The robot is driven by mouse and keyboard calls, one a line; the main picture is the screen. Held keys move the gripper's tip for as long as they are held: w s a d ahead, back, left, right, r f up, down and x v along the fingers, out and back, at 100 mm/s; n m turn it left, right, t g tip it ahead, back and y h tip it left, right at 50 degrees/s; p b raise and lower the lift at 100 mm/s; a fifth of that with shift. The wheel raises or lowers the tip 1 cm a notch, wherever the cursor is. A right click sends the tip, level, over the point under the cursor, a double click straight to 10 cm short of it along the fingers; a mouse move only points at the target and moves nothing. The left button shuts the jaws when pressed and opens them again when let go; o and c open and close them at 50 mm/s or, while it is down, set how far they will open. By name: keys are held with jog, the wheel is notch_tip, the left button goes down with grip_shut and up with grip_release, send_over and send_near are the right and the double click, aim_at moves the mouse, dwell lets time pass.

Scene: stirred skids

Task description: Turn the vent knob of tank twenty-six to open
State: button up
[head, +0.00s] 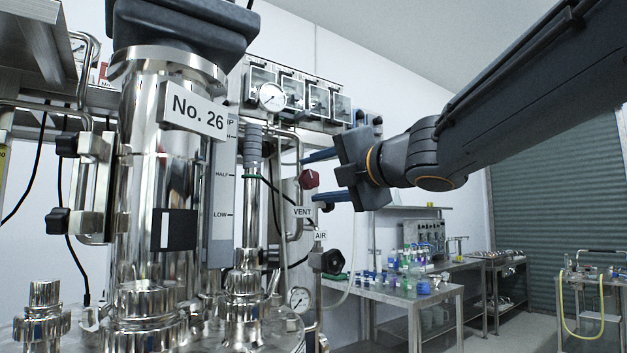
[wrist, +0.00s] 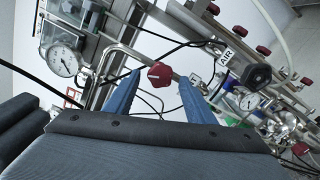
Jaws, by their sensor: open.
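The No. 26 tag (head: 198,114) hangs on the shiny steel tank (head: 150,190) at left in the head view. Right of it, a red vent knob (head: 309,180) sits above the VENT label (head: 302,212). My gripper (head: 308,178) reaches in from the right, with blue fingers above and below the knob's level. In the wrist view the red knob (wrist: 160,74) appears between the open fingertips of my gripper (wrist: 160,78), with a gap on each side. I cannot tell how far the fingertips are from it in depth. The VENT label is not readable in the wrist view.
A black knob (head: 333,262) by the AIR label (head: 320,235) sits just below my gripper. A pressure gauge (head: 271,96) is above, with pipes and cables around. A steel table (head: 400,292) with glassware stands behind.

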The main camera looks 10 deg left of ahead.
jog(key=p+v, duration=0.4)
jog(key=v, duration=0.2)
jog(key=shift+d, duration=0.1)
dwell(0.5)
